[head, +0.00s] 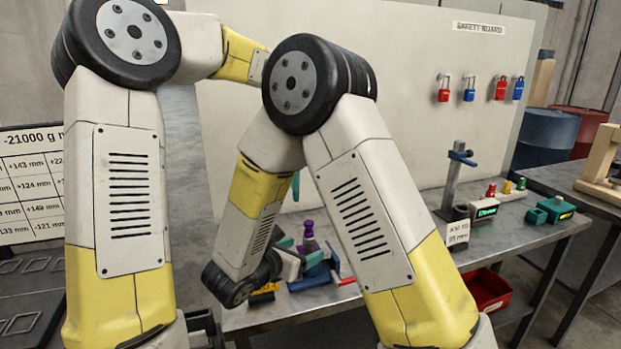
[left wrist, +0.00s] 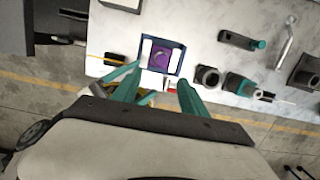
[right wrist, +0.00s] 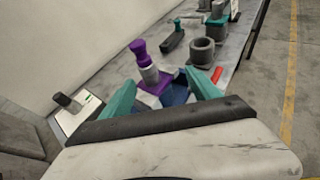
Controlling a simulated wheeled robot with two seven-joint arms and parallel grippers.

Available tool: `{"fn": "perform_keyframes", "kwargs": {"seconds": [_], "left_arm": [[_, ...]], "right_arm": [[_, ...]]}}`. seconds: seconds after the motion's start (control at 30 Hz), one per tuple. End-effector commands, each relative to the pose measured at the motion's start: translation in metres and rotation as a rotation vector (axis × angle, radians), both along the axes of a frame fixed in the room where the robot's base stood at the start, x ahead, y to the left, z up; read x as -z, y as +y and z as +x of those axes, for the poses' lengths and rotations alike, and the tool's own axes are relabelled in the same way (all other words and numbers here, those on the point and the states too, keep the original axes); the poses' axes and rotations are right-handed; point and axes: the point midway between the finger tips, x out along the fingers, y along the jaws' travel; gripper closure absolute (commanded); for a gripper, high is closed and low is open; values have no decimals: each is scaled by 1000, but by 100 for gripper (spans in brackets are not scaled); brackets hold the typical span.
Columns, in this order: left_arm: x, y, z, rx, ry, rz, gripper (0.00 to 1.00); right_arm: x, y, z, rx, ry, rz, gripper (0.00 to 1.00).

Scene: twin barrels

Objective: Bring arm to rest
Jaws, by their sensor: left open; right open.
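My left gripper (left wrist: 158,92) is open and empty in the left wrist view, above the bench. In the head view it is mostly hidden behind my right arm; only a bit of teal finger (head: 296,186) shows. My right gripper (head: 299,252) is low over the bench, its teal fingers beside a purple-topped grey piece (head: 308,232) on a blue fixture (head: 312,278). In the right wrist view my right gripper (right wrist: 163,95) is open, with the purple-topped piece (right wrist: 147,66) beyond and between its fingers. I cannot tell whether they touch it.
A white board (head: 410,60) with padlocks stands behind. Blue and red barrels (head: 545,132) are at the right.

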Motion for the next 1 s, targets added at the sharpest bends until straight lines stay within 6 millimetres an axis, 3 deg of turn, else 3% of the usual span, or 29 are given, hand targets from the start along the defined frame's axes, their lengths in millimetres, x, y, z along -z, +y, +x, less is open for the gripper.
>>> {"fn": "perform_keyframes", "kwargs": {"seconds": [0.17,0.3,0.43,0.57,0.7,1.0], "left_arm": [[-20,26,-32,-333,-59,-43,49],[-35,53,-67,-701,-112,-125,49],[-45,78,-100,-1052,-152,-235,49],[-50,100,-133,-1407,-170,-375,49],[-51,120,-170,-1787,-152,-557,49],[-40,143,-228,-2440,34,-929,49]], "right_arm": [[-39,-79,-16,322,-14,199,29],[-63,-140,-53,644,-34,441,29],[-76,-174,-93,923,-64,697,29],[-88,-188,-130,1178,-110,983,29],[-105,-186,-159,1418,-174,1324,29],[-159,-166,-183,1721,-299,2001,29]]}}
